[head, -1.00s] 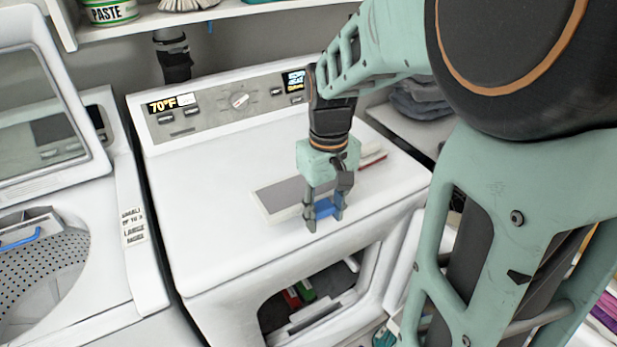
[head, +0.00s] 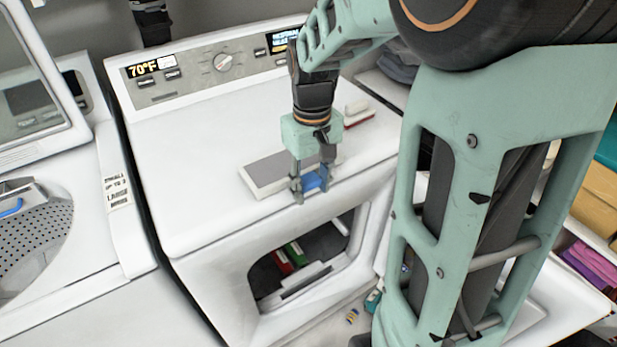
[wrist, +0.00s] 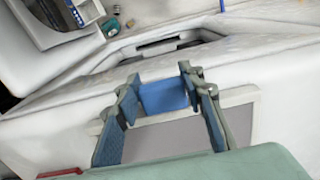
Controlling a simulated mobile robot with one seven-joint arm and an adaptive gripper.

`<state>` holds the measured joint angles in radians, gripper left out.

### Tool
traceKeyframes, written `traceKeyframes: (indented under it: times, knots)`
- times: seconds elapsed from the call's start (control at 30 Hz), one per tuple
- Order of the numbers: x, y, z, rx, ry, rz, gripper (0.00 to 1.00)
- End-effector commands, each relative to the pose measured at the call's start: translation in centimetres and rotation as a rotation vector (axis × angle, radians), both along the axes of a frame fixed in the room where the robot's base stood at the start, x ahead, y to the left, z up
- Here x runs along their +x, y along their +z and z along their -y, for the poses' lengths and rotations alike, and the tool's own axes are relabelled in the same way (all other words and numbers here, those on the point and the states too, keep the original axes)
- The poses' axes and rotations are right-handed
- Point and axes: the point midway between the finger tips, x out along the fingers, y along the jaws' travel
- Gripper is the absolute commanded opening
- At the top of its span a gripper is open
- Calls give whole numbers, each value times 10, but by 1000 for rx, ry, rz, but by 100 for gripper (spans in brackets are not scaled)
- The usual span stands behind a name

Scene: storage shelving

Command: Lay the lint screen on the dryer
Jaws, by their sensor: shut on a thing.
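The lint screen is a flat grey panel in a pale frame (head: 268,173) with a blue grip (head: 313,181). It is over the top of the white dryer (head: 190,200), close to the front edge, and looks level. I cannot tell whether it touches the top. My gripper (head: 311,190) points down and is shut on the blue grip. In the wrist view the blue grip (wrist: 163,95) is between my fingertips (wrist: 160,93), and the grey panel (wrist: 165,140) reaches back under my gripper, which hides part of it.
A red and white brush (head: 358,113) lies on the dryer top, behind and right of my gripper. The dryer's front opening (head: 300,262) shows red and green items inside. A washer with a raised lid (head: 30,115) stands at left. The dryer top's left part is clear.

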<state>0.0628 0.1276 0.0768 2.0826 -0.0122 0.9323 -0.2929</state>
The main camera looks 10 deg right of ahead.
Motion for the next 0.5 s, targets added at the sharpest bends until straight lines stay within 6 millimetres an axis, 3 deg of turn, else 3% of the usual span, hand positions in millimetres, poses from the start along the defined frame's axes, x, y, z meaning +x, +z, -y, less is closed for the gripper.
traceKeyframes:
  times: [0.03, 0.2, 0.5]
  knots:
    - [0, 0, 0, 0, 0, 1, 38]
    - [0, 0, 0, 0, 0, 0, 56]
    - [0, 1, 0, 0, 0, 0, 56]
